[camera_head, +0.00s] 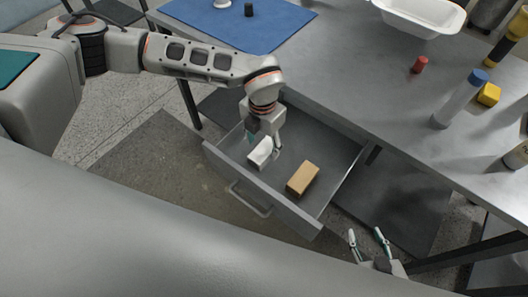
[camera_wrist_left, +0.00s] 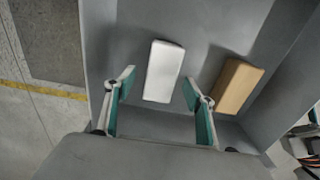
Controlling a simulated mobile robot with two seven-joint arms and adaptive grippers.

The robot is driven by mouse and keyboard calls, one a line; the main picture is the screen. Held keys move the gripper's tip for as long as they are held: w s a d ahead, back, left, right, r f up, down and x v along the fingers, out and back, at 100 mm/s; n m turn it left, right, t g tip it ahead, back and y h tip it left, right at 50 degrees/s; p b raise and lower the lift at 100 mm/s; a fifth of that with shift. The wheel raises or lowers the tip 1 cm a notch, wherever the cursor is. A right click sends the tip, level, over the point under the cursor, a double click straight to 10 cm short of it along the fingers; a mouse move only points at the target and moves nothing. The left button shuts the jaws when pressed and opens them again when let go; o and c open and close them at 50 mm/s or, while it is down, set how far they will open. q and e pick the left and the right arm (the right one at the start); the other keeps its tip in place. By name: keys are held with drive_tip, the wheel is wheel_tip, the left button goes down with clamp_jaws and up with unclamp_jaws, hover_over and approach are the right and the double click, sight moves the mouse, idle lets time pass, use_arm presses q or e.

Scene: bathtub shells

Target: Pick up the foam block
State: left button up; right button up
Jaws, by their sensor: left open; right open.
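A white block (camera_head: 260,152), which looks like the foam block, lies in the open grey drawer (camera_head: 325,140). A tan block (camera_head: 302,178) lies to its right in the same drawer. My left gripper (camera_head: 264,146) is open and reaches down into the drawer at the white block. In the left wrist view the white block (camera_wrist_left: 163,70) shows between and beyond the open fingertips (camera_wrist_left: 158,88), with no contact visible. The tan block (camera_wrist_left: 236,86) is right of the fingers there. My right gripper (camera_head: 365,233) is open and empty, low beyond the drawer's right side.
Above is a grey table (camera_head: 345,75) with a blue mat (camera_head: 235,25), a white tray (camera_head: 422,14), a red cylinder (camera_head: 419,65), a blue-capped bottle (camera_head: 460,98) and a yellow block (camera_head: 489,94).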

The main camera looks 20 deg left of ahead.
sight(264, 149)
use_arm(q)
wheel_tip(264, 149, down, 4)
drive_tip(key=shift+d+r, duration=0.15)
drive_tip(key=shift+r, duration=0.1)
drive_tip(key=c, duration=0.8)
drive_tip(key=shift+c, duration=0.2)
drive_tip(key=shift+r, duration=0.2)
